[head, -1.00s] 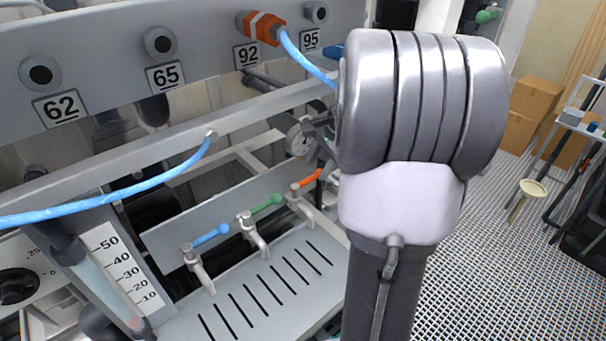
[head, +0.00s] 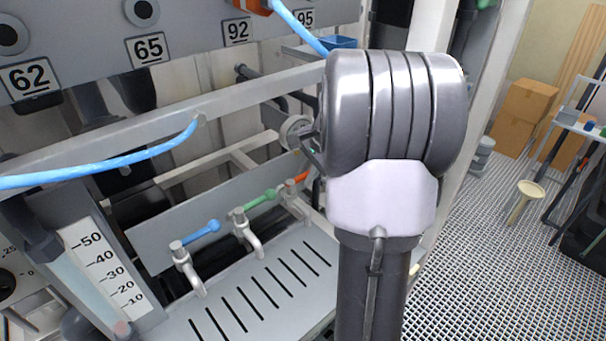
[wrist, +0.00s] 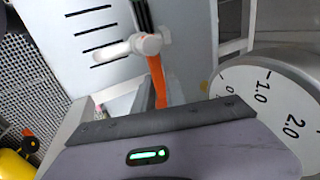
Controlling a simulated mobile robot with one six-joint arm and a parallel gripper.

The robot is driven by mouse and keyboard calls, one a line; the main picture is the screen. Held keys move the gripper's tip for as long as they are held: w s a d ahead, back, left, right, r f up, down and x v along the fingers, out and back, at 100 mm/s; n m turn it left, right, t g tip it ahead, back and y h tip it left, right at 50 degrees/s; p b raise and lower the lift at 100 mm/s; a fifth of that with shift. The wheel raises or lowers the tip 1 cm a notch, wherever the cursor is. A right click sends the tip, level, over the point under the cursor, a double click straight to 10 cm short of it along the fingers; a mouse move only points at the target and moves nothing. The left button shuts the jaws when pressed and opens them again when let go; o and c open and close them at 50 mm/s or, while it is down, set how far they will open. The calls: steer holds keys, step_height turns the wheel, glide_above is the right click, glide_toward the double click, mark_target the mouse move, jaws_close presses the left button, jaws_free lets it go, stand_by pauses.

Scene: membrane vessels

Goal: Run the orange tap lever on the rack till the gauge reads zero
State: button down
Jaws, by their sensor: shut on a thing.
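The orange tap lever (wrist: 157,80) shows in the wrist view, running from its white tap body (wrist: 146,45) down between the fingers of my gripper (wrist: 152,98). My gripper is shut on this lever. In the head view only a short piece of the orange lever (head: 301,177) shows beside my arm, and my gripper is hidden there. The gauge (wrist: 228,88) stands right of my gripper in the wrist view, with part of its dial cut off by the gripper body. Marks 1.0 and 2.0 show; I cannot make out its needle. The gauge (head: 297,128) is small in the head view.
A blue lever (head: 202,231) and a green lever (head: 260,199) sit on taps left of the orange one, above a slotted tray (head: 232,283). A blue hose (head: 110,165) crosses the rack. Cardboard boxes (head: 528,102) and open grating floor lie right.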

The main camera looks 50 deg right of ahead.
steer(key=s+a+m+g+h+b, duration=0.3)
steer(key=m+b, duration=0.6)
steer(key=m, duration=0.5)
steer(key=shift+s+a+g+h, duration=0.4)
steer(key=shift+s+a+h, duration=0.2)
steer(key=shift+s+a, duration=0.15)
steer(key=c, duration=1.4)
jaws_free()
